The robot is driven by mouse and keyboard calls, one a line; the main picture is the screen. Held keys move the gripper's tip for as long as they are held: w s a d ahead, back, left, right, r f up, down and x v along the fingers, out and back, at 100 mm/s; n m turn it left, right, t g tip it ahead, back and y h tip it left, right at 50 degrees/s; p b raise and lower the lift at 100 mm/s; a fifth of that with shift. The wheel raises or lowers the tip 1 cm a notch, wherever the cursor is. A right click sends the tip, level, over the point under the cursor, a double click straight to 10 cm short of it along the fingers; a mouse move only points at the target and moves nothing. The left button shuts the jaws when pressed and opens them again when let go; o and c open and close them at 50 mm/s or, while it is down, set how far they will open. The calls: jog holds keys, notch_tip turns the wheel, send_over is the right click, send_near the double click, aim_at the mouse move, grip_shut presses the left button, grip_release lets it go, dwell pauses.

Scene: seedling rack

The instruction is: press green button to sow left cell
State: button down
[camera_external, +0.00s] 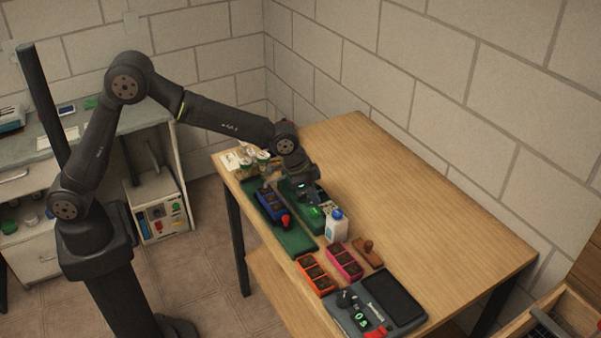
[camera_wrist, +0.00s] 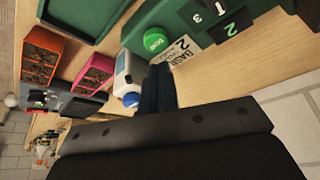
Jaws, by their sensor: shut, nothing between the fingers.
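A green machine (camera_wrist: 205,20) with a round green button (camera_wrist: 155,40) and numbered labels shows at the top of the wrist view. The button glows green in the external view (camera_external: 316,211). My gripper (camera_wrist: 159,68) is shut and empty; its fingertips appear just below the button in the wrist view, and I cannot tell whether they touch anything. In the external view my gripper (camera_external: 310,200) is over the green machine and hides part of it. A blue tray with dark cells (camera_external: 268,206) stands on a green base to its left, with a red knob-like part (camera_external: 286,221) at its near end.
A white bottle with a blue cap (camera_external: 337,226) stands close to the machine's near end. Orange (camera_external: 316,275) and pink (camera_external: 344,262) cell trays, a brown stamp-like object (camera_external: 368,253) and a grey device (camera_external: 405,318) lie nearer. The table's right side (camera_external: 440,225) is clear.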

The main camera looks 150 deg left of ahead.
jog(key=shift+r, duration=2.15)
notch_tip(320, 180, up, 8)
send_over(313, 211)
